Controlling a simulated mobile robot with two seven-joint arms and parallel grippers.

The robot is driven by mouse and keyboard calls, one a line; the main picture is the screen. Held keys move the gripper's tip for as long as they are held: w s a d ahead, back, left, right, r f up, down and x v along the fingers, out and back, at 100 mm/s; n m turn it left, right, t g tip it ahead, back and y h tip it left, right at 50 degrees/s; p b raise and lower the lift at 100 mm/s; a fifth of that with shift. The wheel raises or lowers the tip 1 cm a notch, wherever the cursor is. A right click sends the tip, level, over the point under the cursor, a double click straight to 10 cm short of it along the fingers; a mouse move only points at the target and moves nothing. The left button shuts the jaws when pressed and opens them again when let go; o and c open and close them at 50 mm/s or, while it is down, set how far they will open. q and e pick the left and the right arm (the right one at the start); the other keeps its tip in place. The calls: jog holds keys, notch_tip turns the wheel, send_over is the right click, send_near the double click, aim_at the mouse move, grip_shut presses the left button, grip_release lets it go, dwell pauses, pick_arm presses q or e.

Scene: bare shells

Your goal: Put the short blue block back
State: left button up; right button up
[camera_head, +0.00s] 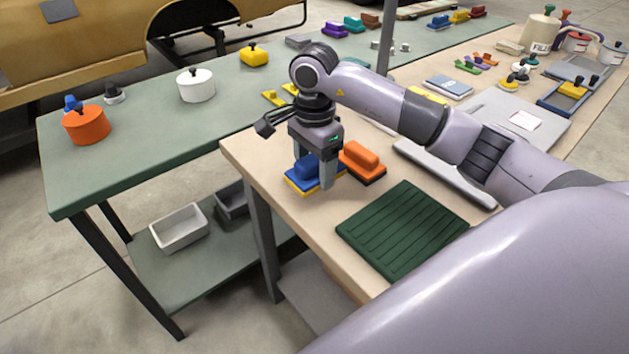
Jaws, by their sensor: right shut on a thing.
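The short blue block (302,170) has a yellow bottom. It is near the left edge of the wooden bench (300,215), partly hidden by my right gripper (313,170). My right gripper points down and is shut on the blue block, with one finger in front of its right side. I cannot tell whether the block touches the bench top or is just above it. An orange block (362,160) with a black bottom lies close to the right of the gripper. My left gripper is not in view.
A dark green ribbed mat (400,230) lies to the right on the bench. A green table (140,165) on the left carries an orange pot (86,125) and a white pot (196,85). Bare bench top shows between the blocks and the mat.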

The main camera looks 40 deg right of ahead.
aim_at(314, 180)
jog(key=shift+f, duration=2.2)
jog(key=shift+f, duration=0.1)
jog(key=o, duration=0.7)
jog(key=shift+f, duration=0.1)
jog(key=o, duration=0.4)
jog(key=shift+r, duration=0.45)
notch_tip(314, 180, up, 12)
jog(key=shift+f+b, duration=0.2)
jog(key=shift+b, duration=0.1)
